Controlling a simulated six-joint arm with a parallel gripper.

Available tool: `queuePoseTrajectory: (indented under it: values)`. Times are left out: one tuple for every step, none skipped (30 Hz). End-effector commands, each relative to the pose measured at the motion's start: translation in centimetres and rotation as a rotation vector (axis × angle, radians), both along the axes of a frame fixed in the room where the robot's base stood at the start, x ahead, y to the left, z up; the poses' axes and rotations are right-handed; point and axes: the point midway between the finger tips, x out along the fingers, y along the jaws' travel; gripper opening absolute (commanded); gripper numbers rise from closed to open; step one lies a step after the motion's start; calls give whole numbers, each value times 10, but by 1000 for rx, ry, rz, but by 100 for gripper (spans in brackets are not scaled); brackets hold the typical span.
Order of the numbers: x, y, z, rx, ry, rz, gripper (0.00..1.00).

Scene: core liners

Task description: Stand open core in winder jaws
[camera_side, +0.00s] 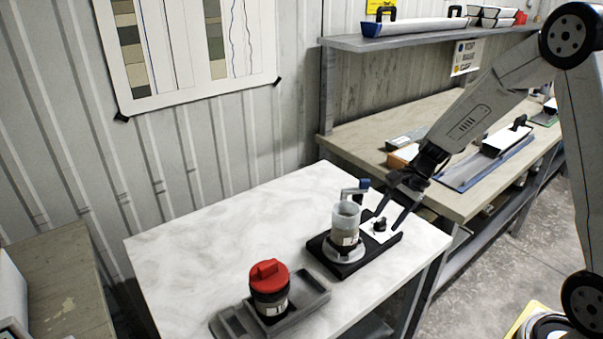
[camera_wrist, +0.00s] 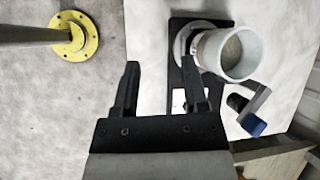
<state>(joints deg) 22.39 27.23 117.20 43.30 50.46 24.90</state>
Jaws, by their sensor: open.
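The open core (camera_side: 345,222), a pale translucent tube with a dark lower part and a white label, stands upright on the winder (camera_side: 388,241). A light ring surrounds its foot; I cannot tell how the jaws hold it. In the wrist view the core (camera_wrist: 233,56) shows its open mouth at upper right, with the winder's black base (camera_wrist: 177,75) beside it. The crank with a blue knob (camera_wrist: 254,125) is beside the core. My gripper (camera_side: 387,221) is open and empty, right of the core and above the winder's plate; its fingers also show in the wrist view (camera_wrist: 159,80).
A red-capped core (camera_side: 269,290) stands in a grey tray (camera_side: 312,291) at the front of the white table (camera_side: 220,231). A wooden bench (camera_side: 385,125) with trays lies behind. Free table room is on the left. A yellow flange (camera_wrist: 76,38) is on the floor.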

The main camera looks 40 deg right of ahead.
Motion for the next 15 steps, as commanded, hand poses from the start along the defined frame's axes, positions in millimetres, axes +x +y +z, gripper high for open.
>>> queuePoseTrajectory:
  values:
    - [-13,11,2,-78,-29,113,56]
    - [-20,15,3,-123,-47,178,56]
    - [-29,20,3,-184,-72,268,56]
    - [-36,23,3,-226,-93,337,56]
    - [-43,26,4,-269,-114,407,56]
    - [-51,30,5,-323,-145,500,56]
    - [-57,33,6,-364,-168,571,56]
    - [-63,35,7,-402,-194,641,56]
    - [-70,38,8,-451,-228,734,56]
    - [-75,41,9,-485,-253,801,56]
    - [-79,43,10,-517,-279,866,56]
    - [-84,45,11,-556,-312,948,56]
    - [-88,47,12,-581,-336,1003,56]
    - [-91,49,13,-605,-358,1056,56]
    - [-94,51,14,-632,-385,1115,56]
